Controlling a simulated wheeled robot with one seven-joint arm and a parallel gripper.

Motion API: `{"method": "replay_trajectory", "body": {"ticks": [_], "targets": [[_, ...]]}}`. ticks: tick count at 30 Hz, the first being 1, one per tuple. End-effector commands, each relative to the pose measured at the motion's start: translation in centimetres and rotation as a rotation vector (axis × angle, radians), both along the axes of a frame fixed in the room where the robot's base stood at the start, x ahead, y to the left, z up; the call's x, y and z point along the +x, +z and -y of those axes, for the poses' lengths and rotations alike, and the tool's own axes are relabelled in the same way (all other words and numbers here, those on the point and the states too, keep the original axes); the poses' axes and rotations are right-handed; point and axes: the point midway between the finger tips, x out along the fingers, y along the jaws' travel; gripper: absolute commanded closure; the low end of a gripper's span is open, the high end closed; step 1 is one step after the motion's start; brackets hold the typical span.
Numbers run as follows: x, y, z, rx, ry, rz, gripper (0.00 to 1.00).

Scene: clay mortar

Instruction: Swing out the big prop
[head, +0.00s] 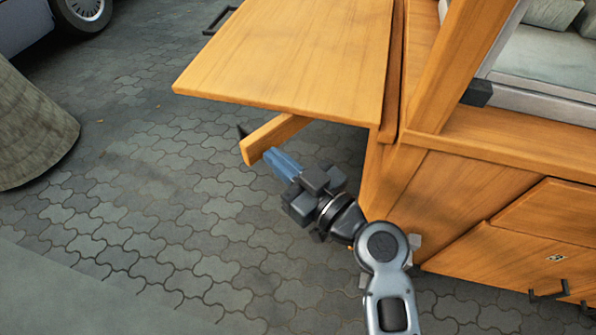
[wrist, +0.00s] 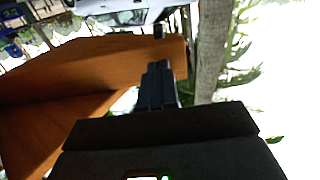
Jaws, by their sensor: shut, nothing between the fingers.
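The big prop (head: 268,139) is a wooden bar under the raised wooden flap (head: 290,60) of the cart. Its outer end sticks out below the flap's front edge, with a small dark piece (head: 242,130) beside it. The rest of the prop is hidden under the flap. My gripper (head: 272,157) is shut and empty, with its bluish fingertips right by the prop's outer end; I cannot tell whether they touch. In the wrist view my shut fingers (wrist: 158,82) lie in front of or against brown wood (wrist: 95,65), whose parts I cannot tell apart.
The wooden cart body (head: 480,185) with a drawer and dark handle (head: 548,291) stands to the right. A window (head: 545,60) is above it. A dark handle (head: 220,20) shows at the flap's far edge. Open paving (head: 130,220) lies left of my gripper. A rounded grey-brown object (head: 30,125) stands far left.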

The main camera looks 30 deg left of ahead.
Motion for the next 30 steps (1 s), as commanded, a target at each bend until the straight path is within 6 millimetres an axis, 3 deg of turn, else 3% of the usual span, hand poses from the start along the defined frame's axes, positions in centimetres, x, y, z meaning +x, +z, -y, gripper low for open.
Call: {"method": "replay_trajectory", "body": {"ticks": [17,20,30], "targets": [[0.4,-0.1,-1.2,-0.001,-0.007,0.000,1.00],[0.7,-0.2,-2.6,-0.004,-0.034,-0.004,1.00],[3.3,0.0,-10.0,-0.007,-0.215,-0.005,1.00]]}}
